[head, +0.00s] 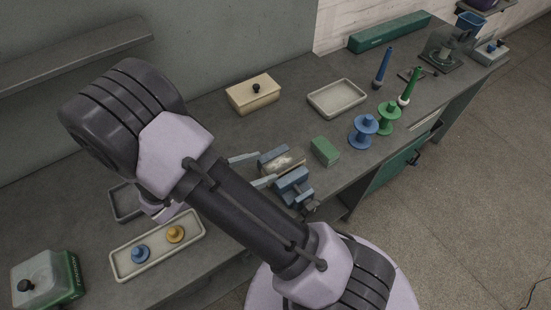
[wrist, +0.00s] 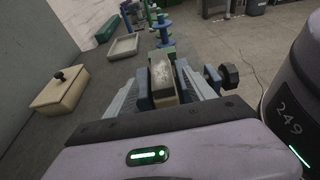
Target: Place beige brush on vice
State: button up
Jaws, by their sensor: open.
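The blue-grey vice (head: 293,187) stands near the front edge of the bench; its jaws also show in the wrist view (wrist: 144,92). The beige brush (head: 289,165), a block with a worn, speckled grey-white top, lies on the vice between its two blue jaws. In the wrist view the brush (wrist: 162,76) is straight ahead. My gripper (head: 266,168) is open, its two pale fingers pointing at the vice, one to each side of the brush in the wrist view (wrist: 160,84). I see clear gaps, and whether a finger touches the vice I cannot tell.
A green block (head: 325,151) stands just beyond the vice, then blue (head: 363,131) and green (head: 389,118) spools. A beige lidded box (head: 253,94) and an empty tray (head: 337,98) are behind. A tray (head: 158,245) with two small knobbed pieces lies at left.

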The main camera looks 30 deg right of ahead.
jog(key=r+p+v, duration=0.1)
jog(key=v, duration=0.5)
jog(key=s+a+r+m+t+y, duration=0.1)
jog(key=s+r+m+t+y, duration=0.1)
jog(key=s+r+m+y, duration=0.3)
jog(key=s+a+r+m+t+y, duration=0.1)
jog(key=s+r+m+t+y, duration=0.2)
jog(key=r+m+y, duration=0.8)
notch_tip(320, 180, up, 4)
jog(key=s+m, duration=0.2)
jog(key=m, duration=0.4)
jog(key=shift+s+a+m+y, duration=0.3)
jog(key=shift+s+a+m, duration=0.1)
notch_tip(320, 180, down, 6)
jog(key=b, duration=0.5)
jog(key=shift+r, duration=0.25)
